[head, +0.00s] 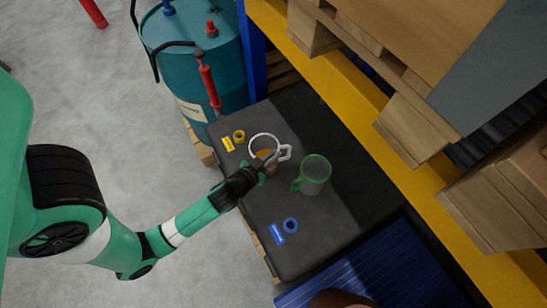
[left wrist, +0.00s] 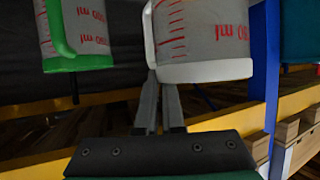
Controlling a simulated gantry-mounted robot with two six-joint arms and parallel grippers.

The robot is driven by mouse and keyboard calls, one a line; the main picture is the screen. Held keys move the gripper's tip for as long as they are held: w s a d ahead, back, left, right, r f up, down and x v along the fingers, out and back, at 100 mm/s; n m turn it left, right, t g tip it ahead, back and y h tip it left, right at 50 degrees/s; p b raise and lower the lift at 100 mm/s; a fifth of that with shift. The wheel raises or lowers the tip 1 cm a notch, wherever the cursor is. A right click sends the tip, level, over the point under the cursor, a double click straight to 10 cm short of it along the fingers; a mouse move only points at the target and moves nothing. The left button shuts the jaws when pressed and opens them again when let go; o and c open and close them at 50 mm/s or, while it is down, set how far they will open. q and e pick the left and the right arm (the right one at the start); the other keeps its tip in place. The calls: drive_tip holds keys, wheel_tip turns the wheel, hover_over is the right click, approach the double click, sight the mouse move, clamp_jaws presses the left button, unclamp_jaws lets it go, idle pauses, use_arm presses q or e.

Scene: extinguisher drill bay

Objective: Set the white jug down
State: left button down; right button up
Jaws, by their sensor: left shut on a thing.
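The white jug (head: 264,142) is a clear measuring jug with a white rim and handle, above or on the left part of the dark bench top (head: 330,130). Something orange shows inside or through it. My left gripper (head: 272,162) is shut on its white handle. In the left wrist view the jug (left wrist: 200,35) shows red markings, and my fingers (left wrist: 158,95) reach up to the handle. I cannot tell whether its base touches the bench. My right gripper is not in view.
A green-rimmed jug (head: 316,170) stands right of the white one. A yellow ring (head: 239,136) with a yellow tag (head: 228,144) and a blue ring (head: 291,225) with a blue tag (head: 277,234) lie on the bench. A blue drum (head: 200,70) and yellow beam (head: 360,80) border it.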

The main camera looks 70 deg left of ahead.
use_arm(q)
wheel_tip(320, 180, down, 2)
drive_tip(key=shift+d+f+b, duration=0.1)
drive_tip(key=shift+f+b, duration=0.15)
drive_tip(key=shift+b, duration=0.4)
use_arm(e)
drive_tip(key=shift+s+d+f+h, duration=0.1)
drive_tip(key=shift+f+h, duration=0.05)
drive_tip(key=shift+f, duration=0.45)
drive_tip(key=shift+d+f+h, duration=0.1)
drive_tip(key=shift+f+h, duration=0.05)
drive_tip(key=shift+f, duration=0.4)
use_arm(q)
drive_tip(key=c, duration=1)
unclamp_jaws()
